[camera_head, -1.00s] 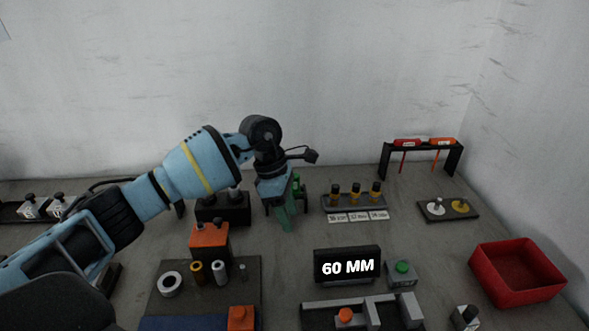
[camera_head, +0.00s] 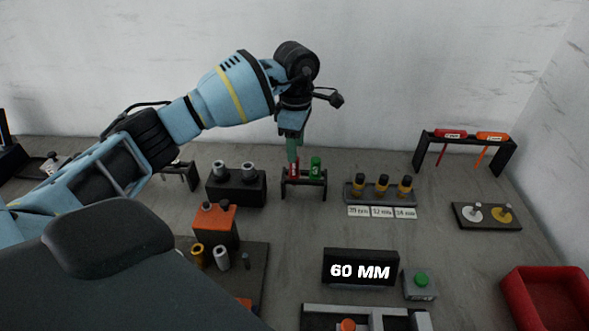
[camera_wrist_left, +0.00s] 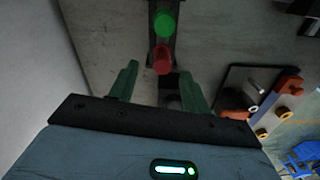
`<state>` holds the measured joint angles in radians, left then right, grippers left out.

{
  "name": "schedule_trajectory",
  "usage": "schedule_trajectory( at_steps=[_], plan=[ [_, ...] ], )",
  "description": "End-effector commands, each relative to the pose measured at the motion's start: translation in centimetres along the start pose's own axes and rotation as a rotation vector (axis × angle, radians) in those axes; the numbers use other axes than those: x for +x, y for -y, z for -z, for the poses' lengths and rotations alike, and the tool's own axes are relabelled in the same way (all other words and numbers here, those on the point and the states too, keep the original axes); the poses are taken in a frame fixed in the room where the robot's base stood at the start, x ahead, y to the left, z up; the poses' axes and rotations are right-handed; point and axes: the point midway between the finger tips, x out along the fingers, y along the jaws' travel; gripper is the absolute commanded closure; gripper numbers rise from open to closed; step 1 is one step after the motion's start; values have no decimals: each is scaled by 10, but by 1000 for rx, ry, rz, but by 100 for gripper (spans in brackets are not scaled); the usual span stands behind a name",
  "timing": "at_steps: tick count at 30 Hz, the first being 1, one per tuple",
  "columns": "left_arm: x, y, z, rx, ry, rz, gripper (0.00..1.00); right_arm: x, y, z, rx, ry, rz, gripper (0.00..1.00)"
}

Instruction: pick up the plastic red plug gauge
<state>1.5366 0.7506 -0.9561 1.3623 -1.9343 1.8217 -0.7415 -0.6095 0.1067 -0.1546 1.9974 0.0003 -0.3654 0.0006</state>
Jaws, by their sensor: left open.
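The red plug gauge (camera_head: 293,170) stands upright on the left of a small black stand (camera_head: 303,183), beside a green plug gauge (camera_head: 315,168). My left gripper (camera_head: 292,148) points down, its green fingers just over the red gauge and partly overlapping it in the head view. In the left wrist view, the fingers (camera_wrist_left: 157,82) are spread apart and empty. The red gauge (camera_wrist_left: 162,60) shows just beyond and between the fingertips there, with the green gauge (camera_wrist_left: 164,23) farther off. Whether a finger touches the red gauge cannot be told. My right gripper is out of view.
A black block with two grey cylinders (camera_head: 236,187) stands left of the gauge stand. A rack with several black-and-yellow pieces (camera_head: 381,190) stands right of it. The "60 MM" display (camera_head: 360,269) is nearer. A rack with red and orange handles (camera_head: 466,138) is far right.

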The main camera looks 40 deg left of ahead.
Motion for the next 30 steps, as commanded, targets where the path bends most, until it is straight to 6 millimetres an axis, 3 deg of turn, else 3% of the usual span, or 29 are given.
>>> schedule_trajectory(
  at_steps=[5, 13, 23, 30],
  plan=[
    [9, 2, 1, 0, -1, 1, 52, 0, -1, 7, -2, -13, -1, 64],
    [45, 5, 2, 2, 0, 0, 52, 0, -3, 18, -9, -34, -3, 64],
    [51, 4, 2, 2, 0, -1, 52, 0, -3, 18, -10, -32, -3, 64],
    [51, 4, 2, 1, 0, -1, 84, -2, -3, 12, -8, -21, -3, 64]
  ],
)
